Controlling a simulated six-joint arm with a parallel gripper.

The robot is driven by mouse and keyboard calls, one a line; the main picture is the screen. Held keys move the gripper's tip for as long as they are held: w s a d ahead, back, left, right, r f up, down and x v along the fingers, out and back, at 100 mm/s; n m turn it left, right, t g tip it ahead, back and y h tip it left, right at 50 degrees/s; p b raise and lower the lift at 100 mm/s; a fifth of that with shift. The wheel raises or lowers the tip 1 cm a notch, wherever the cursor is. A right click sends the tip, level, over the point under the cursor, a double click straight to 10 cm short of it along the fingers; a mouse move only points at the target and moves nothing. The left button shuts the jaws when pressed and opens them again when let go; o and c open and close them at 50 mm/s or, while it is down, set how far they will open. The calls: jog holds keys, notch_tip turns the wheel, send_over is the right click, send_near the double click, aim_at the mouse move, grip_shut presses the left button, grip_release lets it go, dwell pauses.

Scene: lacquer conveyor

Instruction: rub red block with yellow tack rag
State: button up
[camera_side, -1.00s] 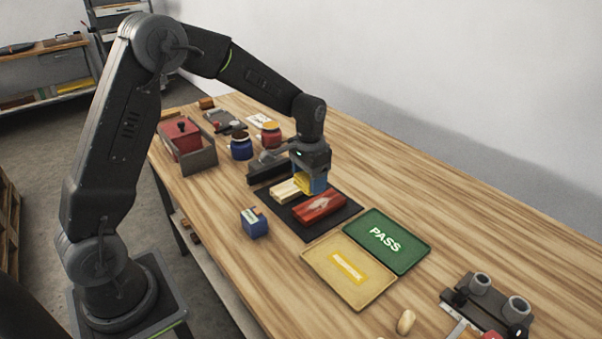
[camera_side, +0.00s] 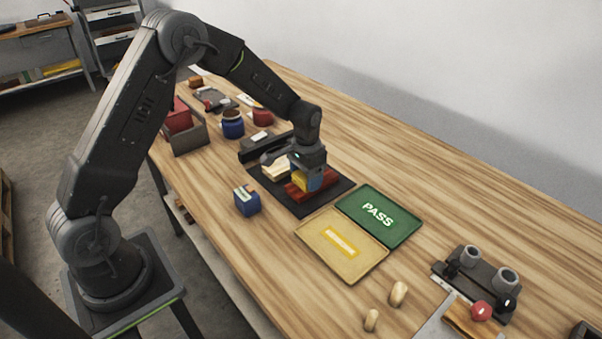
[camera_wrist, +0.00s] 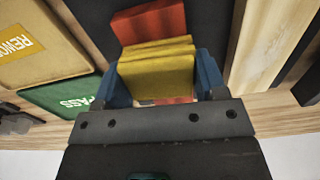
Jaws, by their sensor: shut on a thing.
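My gripper (camera_side: 312,180) is shut on the folded yellow tack rag (camera_side: 301,181), which shows between the blue fingers in the wrist view (camera_wrist: 157,72). The red block (camera_side: 297,193) lies on the black mat (camera_side: 312,209), under the rag and partly hidden by it and the gripper. The red block also shows beyond the rag in the wrist view (camera_wrist: 150,22). The rag appears to be on or just above the block; I cannot tell if they touch.
A pale wood block (camera_side: 274,171) lies beside the red block. A yellow REWORK tray (camera_side: 318,255) and green PASS tray (camera_side: 403,236) are to the right. A blue box (camera_side: 247,203) stands in front of the mat.

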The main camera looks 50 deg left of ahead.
jog(key=shift+w, duration=3.05)
jog(key=shift+s, duration=4.05)
jog(key=shift+w+r, duration=0.1)
jog(key=shift+r, duration=3.95)
